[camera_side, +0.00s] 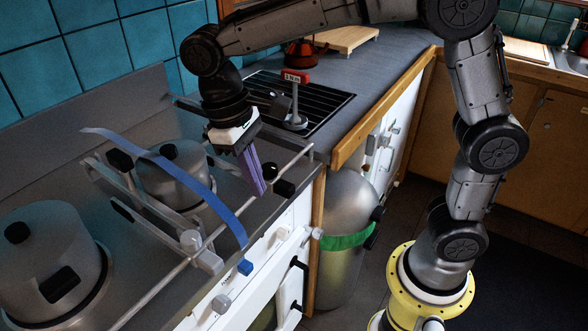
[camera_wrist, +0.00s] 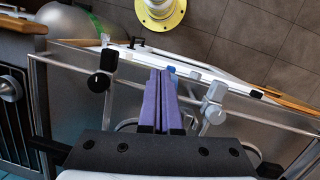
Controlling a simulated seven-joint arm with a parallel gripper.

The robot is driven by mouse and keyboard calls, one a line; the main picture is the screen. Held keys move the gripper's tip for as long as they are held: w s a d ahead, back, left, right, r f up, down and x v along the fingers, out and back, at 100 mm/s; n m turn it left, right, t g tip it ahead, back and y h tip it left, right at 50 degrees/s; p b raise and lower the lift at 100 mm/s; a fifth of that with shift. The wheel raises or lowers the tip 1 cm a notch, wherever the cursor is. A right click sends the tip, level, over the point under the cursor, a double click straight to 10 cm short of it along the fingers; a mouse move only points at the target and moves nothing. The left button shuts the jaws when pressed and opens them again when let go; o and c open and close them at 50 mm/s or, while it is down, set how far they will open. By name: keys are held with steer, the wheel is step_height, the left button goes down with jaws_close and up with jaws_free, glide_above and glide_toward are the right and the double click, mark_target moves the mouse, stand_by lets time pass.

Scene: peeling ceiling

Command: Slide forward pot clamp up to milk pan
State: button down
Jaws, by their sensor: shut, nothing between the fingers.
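The likely milk pan, a small lidded metal pot (camera_side: 165,185), stands on the stove in the side view. A pot clamp (camera_side: 190,240) with a long bar runs along its left side. Another clamp end with black knobs (camera_side: 285,188) sits on the front rail, right of the pan. In the wrist view this right-hand clamp (camera_wrist: 109,60) is left of my fingers, and the other clamp (camera_wrist: 215,95) is right of them. My gripper (camera_side: 262,190), with purple fingers (camera_wrist: 160,75), is shut and empty, pointing down between them. Contact with either clamp cannot be told.
A large lidded pot (camera_side: 45,255) stands at the left of the stove. A blue curved band (camera_side: 215,200) crosses in front of the small pan. The front rail (camera_side: 165,282) lies above white stove knobs. A steel cylinder with a green band (camera_side: 345,240) stands right of the stove.

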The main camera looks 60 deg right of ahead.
steer(key=d+m+y, duration=0.1)
steer(key=d+m, duration=0.2)
steer(key=m, duration=0.2)
steer(key=w+d+m+y, duration=0.1)
steer(key=d+m+y, duration=0.1)
steer(key=d+m, duration=0.2)
steer(key=w+d+m+y, duration=0.1)
steer(key=d+m, duration=0.2)
steer(key=m, duration=0.2)
steer(key=shift+d+r+m, duration=0.3)
steer(key=shift+r, duration=0.05)
steer(key=d+m+t+y, duration=0.2)
steer(key=d+m, duration=0.3)
steer(key=d, duration=0.6)
steer(key=a+f, duration=0.7)
steer(key=f, duration=0.1)
steer(key=shift+s+a+f, duration=0.3)
steer(key=shift+s, duration=0.1)
steer(key=shift+a, duration=0.65)
